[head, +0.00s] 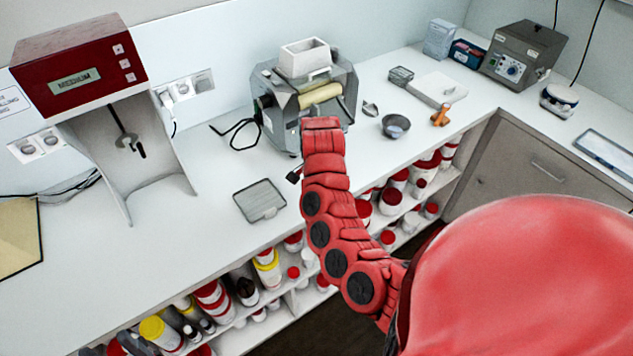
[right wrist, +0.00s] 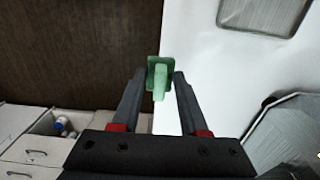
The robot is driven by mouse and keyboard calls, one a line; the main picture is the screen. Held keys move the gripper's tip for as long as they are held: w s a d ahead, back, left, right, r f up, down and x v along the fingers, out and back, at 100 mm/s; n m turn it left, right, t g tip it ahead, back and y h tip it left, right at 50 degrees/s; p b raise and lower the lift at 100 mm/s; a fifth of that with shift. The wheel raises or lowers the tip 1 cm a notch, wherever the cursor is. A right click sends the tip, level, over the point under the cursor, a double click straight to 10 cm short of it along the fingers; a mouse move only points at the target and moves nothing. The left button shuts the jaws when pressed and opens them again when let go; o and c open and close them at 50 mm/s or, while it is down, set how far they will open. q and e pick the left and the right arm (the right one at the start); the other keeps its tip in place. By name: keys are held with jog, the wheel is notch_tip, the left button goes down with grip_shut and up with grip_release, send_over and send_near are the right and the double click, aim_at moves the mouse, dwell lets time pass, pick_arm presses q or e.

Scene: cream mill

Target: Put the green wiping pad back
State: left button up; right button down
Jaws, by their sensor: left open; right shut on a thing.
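The green wiping pad (right wrist: 159,77) shows in the right wrist view, with a flat square part and a narrow raised grip. My right gripper (right wrist: 157,84) is shut on it, with one dark finger on each side. The pad is held near the edge of the white counter; its height above it I cannot tell. In the head view my red right arm hides the pad and the right gripper.
A shallow grey tray (head: 260,201) lies on the white counter (head: 215,240), left of my right arm. The roller mill (head: 305,95) stands behind the arm. A red-topped machine (head: 82,68) stands at left, a small bowl (head: 395,126) and orange item (head: 441,116) at right. Bottles fill the shelves below.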

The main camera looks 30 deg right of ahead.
jog(key=w+d+b, duration=0.1)
jog(key=w+b, duration=0.1)
jog(key=w+d+b, duration=0.1)
jog(key=w, duration=0.1)
jog(key=w+d+f+b, duration=0.1)
jog(key=w+d+b, duration=0.1)
jog(key=shift+w+f+b, duration=0.1)
jog(key=shift+w+b, duration=0.25)
jog(key=shift+w, duration=0.05)
jog(key=shift+w+d+b, duration=0.2)
jog(key=shift+w+b, duration=0.25)
jog(key=shift+w, duration=0.05)
jog(key=shift+w+d+b, duration=0.1)
jog(key=shift+w+b, duration=0.15)
jog(key=shift+b, duration=0.2)
notch_tip(320, 180, down, 2)
jog(key=shift+f+p, duration=0.1)
jog(key=shift+p, duration=1.1)
jog(key=shift+f, duration=0.5)
jog(key=shift+f, duration=0.1)
jog(key=shift+c, duration=2.2)
grip_release()
